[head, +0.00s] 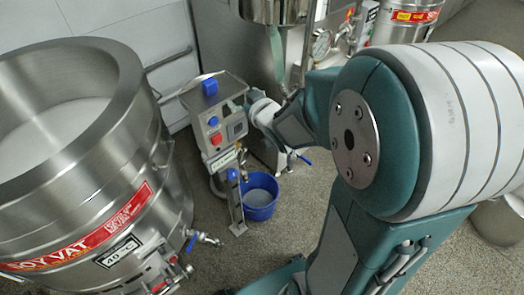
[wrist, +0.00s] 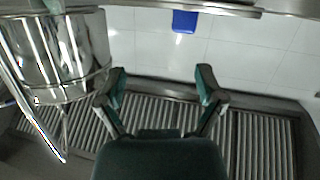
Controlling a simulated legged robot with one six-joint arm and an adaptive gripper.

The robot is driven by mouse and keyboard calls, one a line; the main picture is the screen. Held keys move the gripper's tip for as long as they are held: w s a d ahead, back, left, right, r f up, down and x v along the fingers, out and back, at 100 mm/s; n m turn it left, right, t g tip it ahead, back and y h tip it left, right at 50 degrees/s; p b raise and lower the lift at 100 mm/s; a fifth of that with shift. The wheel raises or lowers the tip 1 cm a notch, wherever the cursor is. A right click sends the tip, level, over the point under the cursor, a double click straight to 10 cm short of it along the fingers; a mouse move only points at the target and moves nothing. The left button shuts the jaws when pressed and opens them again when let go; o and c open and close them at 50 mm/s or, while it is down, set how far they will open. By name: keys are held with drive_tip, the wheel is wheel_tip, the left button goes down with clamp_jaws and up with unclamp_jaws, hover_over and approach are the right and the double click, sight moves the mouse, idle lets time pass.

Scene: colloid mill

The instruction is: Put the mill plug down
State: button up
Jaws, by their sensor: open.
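In the head view my wrist is beside the right side of the box, and the fingers cannot be made out there.
A large steel soy vat (head: 95,150) stands at the left. A blue bucket (head: 260,193) is on the floor below the box. A steel hopper (head: 272,10) stands behind. The wrist view shows a slatted floor grate (wrist: 262,145) and a shiny steel vessel (wrist: 55,55) at left.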

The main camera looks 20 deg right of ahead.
drive_tip(key=s+a+r+m+g, duration=0.1)
drive_tip(key=s+g, duration=0.3)
drive_tip(key=s, duration=0.8)
drive_tip(key=s+a+r+m+g+h, duration=0.1)
drive_tip(key=s+a+r+g, duration=0.2)
drive_tip(key=s, duration=0.9)
drive_tip(key=a+g, duration=0.1)
drive_tip(key=g, duration=0.1)
drive_tip(key=shift+r+m+g+h, duration=0.15)
drive_tip(key=shift+m+g+h, duration=0.15)
